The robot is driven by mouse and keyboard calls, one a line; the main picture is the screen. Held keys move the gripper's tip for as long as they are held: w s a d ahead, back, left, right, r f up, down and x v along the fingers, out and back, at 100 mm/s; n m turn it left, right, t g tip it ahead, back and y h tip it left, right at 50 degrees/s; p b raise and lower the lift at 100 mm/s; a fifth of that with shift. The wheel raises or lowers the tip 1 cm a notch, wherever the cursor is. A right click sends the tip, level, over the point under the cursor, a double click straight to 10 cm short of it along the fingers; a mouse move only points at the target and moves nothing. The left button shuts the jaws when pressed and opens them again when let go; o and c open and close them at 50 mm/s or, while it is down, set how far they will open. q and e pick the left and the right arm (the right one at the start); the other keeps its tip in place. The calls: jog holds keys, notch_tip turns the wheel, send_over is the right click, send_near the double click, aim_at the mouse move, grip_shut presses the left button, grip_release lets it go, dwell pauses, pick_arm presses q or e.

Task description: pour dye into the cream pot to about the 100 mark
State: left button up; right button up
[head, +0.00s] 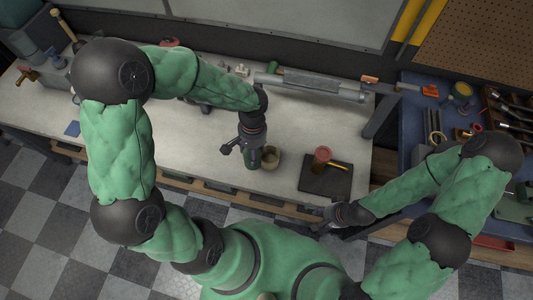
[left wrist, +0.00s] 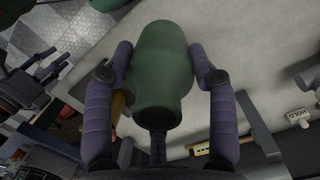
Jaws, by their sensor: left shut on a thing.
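The bottle's exact tilt and any dye flow cannot be told. My right gripper (head: 324,220) is low by the worktop's front edge, apart from the pot; its fingers are too small to judge.
A dark mat (head: 318,183) right of the pot carries a red-topped jar (head: 321,158) and a yellow strip. A grey metal bar (head: 315,87) lies along the back. A blue bench with tools (head: 410,100) stands at the right. Bare worktop (head: 200,150) lies left of the pot.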

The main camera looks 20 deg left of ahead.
pick_arm(q)
jog(key=shift+w+d+f+n, duration=0.45)
jog(key=shift+w+d+f, duration=1.4)
jog(key=shift+w, duration=0.9)
jog(key=shift+w+d+f+n, duration=0.4)
jog(key=shift+w+d+f, duration=1.35)
jog(key=shift+w, duration=1.05)
jog(key=shift+w+d+f+n, duration=0.45)
jog(key=shift+w+d+f, duration=1.4)
jog(key=shift+w, duration=0.9)
jog(key=shift+a+f, duration=0.15)
jog(key=shift+a, duration=0.15)
jog(key=shift+s+a+r+t+h, duration=0.1)
jog(key=shift+s+a+t+h, duration=0.25)
jog(key=shift+t+h, duration=0.35)
jog(key=shift+s+a+r+t+h, duration=0.1)
jog(key=shift+s+a+t+h, duration=0.3)
jog(key=shift+t, duration=0.35)
jog(key=shift+s+a+t+h, duration=0.2)
jog(key=shift+s+t+h, duration=0.2)
jog(key=shift+t+h, duration=0.35)
